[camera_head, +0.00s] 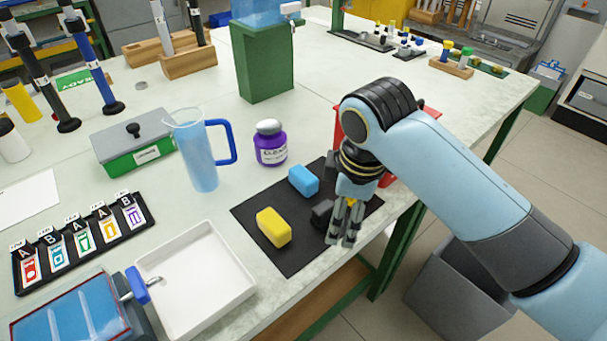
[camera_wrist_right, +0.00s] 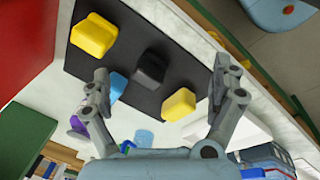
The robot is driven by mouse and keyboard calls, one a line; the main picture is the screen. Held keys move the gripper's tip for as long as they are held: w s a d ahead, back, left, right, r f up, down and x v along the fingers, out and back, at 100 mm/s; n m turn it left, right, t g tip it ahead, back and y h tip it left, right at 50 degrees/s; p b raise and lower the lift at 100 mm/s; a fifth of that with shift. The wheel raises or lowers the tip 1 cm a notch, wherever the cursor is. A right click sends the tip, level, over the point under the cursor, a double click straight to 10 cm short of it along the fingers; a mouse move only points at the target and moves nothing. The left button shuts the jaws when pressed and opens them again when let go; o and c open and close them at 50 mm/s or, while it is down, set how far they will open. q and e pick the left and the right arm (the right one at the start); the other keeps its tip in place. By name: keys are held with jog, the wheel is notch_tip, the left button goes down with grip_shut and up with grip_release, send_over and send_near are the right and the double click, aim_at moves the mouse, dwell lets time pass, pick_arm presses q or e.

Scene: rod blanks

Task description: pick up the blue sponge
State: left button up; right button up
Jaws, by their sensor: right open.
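The blue sponge (camera_head: 303,180) lies on a black mat (camera_head: 290,258), near its back edge. It also shows in the right wrist view (camera_wrist_right: 117,86), beside the left-hand finger, which partly covers it. My right gripper (camera_head: 342,240) is above the mat, to the right of and nearer than the blue sponge. It is open and apart from it. In the wrist view the dark sponge (camera_wrist_right: 150,69) appears between the open fingers (camera_wrist_right: 160,78). My left gripper is in neither view.
A yellow sponge (camera_head: 273,227) lies at the mat's front left. Another yellow sponge (camera_wrist_right: 93,36) is mostly hidden by my gripper in the head view. A purple bottle (camera_head: 271,148) and a pitcher (camera_head: 198,160) stand behind. A white tray (camera_head: 200,313) is left; a red bin (camera_wrist_right: 28,45) is beside the mat.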

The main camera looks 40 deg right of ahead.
aim_at(303, 174)
jog(key=w+r+n, duration=0.1)
jog(key=w+n, duration=0.2)
jog(key=w, duration=0.1)
jog(key=w+r+n+g, duration=0.1)
jog(key=w+r+n, duration=0.1)
jog(key=w, duration=0.3)
jog(key=w+d+r+n, duration=0.1)
jog(key=w+n, duration=0.3)
jog(key=shift+w+r+n+g+y+p, duration=0.15)
jog(key=shift+w+n+g+y+p, duration=0.15)
jog(key=shift+w+n+g, duration=0.1)
jog(key=shift+w+d+f, duration=0.1)
jog(key=shift+f, duration=0.15)
notch_tip(303, 174, down, 5)
jog(key=shift+r, duration=0.2)
jog(key=f, duration=0.3)
jog(key=w+f+b, duration=0.1)
jog(key=f, duration=0.1)
jog(key=shift+d+f, duration=0.15)
jog(key=shift+d, duration=0.15)
jog(key=c, duration=1)
jog(key=shift+c, duration=0.2)
